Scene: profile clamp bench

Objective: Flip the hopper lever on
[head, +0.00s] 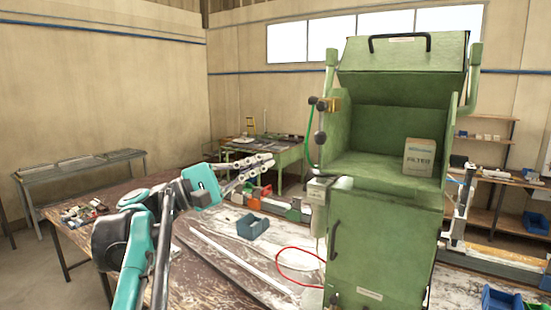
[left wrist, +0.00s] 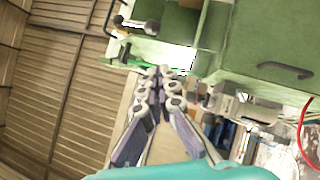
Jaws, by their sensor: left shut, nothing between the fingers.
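The green hopper cabinet (head: 385,225) stands right of centre with its top lid tilted up and its upper bay open. On its left side is a brass fitting with dark knobs (head: 324,104), which looks like the lever. In the left wrist view a dark-knobbed handle (left wrist: 138,24) shows at the top, beyond the fingers; its on or off position is unclear. My left gripper (head: 268,161) is shut and empty, left of the cabinet and lower than the fitting, apart from both. Its fingers (left wrist: 160,73) point toward the cabinet's side in the wrist view.
A paper filter bag (head: 419,157) stands in the open bay. A green hose (head: 308,138) and a red cable (head: 281,264) run beside the cabinet. Free air lies between gripper and cabinet.

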